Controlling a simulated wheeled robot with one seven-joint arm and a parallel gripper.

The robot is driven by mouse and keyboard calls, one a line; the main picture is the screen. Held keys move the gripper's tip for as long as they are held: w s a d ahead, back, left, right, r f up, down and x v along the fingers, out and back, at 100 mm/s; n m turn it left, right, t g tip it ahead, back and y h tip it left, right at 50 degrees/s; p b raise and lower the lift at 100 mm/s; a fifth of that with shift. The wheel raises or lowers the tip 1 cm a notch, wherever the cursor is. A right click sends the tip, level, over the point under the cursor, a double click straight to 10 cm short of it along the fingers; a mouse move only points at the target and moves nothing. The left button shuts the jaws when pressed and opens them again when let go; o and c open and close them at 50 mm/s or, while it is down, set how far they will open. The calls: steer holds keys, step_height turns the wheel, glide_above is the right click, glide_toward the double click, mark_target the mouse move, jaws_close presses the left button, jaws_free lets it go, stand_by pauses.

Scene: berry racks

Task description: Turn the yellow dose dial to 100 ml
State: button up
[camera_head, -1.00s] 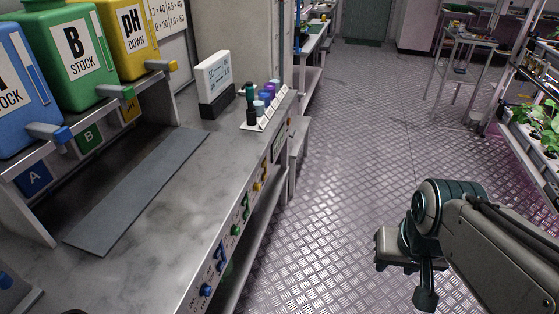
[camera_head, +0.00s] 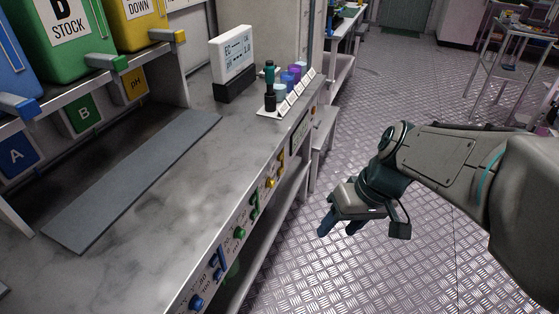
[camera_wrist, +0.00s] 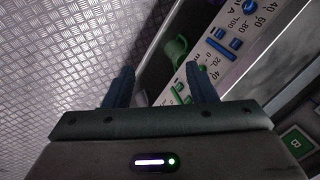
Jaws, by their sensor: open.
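A blue dial (camera_wrist: 222,45) with a printed scale and part of a green dial (camera_wrist: 180,94) show there. The yellow dial is not visible in the wrist view.
The green dial (camera_head: 254,205) and blue dial (camera_head: 217,262) sit nearer on the same panel. A display (camera_head: 233,62) and small bottles (camera_head: 270,88) stand on the bench top (camera_head: 165,215). A shelf runs below the panel. The floor (camera_head: 390,270) is clear.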

steer(key=w+a+f+n+y+b, duration=0.45)
steer(key=w+f+b, duration=0.25)
steer(key=f, duration=0.2)
steer(key=n+t+y+b, duration=0.55)
steer(key=y+b, duration=0.35)
steer(key=b, duration=0.5)
glide_toward(274, 184)
steer(key=shift+n+h, duration=0.25)
steer(key=shift+n, duration=0.05)
steer(key=x, duration=0.3)
steer(key=b+x, duration=0.1)
steer(key=x, duration=0.1)
steer(key=b+x, duration=0.1)
steer(key=x, duration=0.2)
steer(key=shift+a+r, duration=0.3)
steer(key=shift+a, duration=0.05)
steer(key=c, duration=0.9)
